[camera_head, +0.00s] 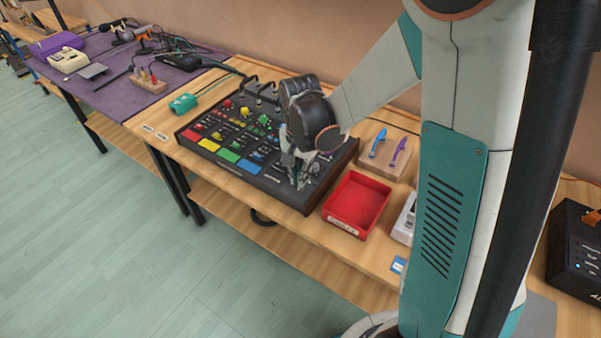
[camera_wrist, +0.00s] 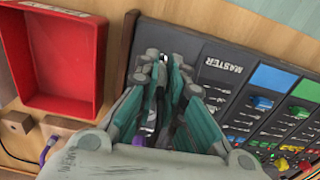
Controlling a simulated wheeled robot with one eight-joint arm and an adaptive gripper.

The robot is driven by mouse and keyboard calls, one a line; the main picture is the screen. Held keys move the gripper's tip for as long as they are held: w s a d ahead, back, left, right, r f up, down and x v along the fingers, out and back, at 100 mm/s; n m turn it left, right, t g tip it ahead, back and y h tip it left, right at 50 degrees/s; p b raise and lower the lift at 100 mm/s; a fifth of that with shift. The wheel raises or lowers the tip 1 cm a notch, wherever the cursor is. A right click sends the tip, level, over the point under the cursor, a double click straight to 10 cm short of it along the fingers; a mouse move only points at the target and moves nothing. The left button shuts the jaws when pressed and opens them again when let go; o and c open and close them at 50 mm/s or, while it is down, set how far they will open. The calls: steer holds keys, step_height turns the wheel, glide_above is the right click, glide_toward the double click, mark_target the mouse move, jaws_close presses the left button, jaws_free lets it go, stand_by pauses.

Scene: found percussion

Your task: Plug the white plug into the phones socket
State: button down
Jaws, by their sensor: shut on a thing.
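The black mixer (camera_head: 272,187) with coloured pads lies on the wooden table in the head view. In the wrist view its panel (camera_wrist: 212,75) bears the word MASTER. My gripper (camera_head: 303,180) is over the right end of the mixer, fingers pointing down. In the wrist view my gripper (camera_wrist: 165,75) is shut on a narrow plug, mostly hidden between the fingers; a small pale part (camera_wrist: 151,119) shows. I cannot make out the phones socket; the fingers cover part of the panel's end. Whether the plug touches the panel I cannot tell.
A red tray (camera_head: 358,205) stands just right of the mixer. Behind it a wooden rack (camera_head: 372,159) holds a blue plug (camera_head: 378,143) and a purple plug (camera_head: 399,151). A teal box (camera_head: 183,103) sits at the mixer's left. Cables run behind the mixer.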

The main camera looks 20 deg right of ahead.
steer(key=shift+f+b, duration=1)
steer(key=shift+f, duration=0.3)
steer(key=c, duration=1.6)
jaws_free()
step_height(320, 180, up, 12)
steer(key=shift+r, duration=0.1)
steer(key=s+r+n+t, duration=0.2)
steer(key=s+n+t, duration=0.1)
steer(key=s+n, duration=0.2)
steer(key=s+r+n+t, duration=0.3)
steer(key=s+n+t, duration=0.1)
steer(key=s, duration=0.6)
steer(key=shift+r+n, duration=0.3)
steer(key=shift+n, duration=0.4)
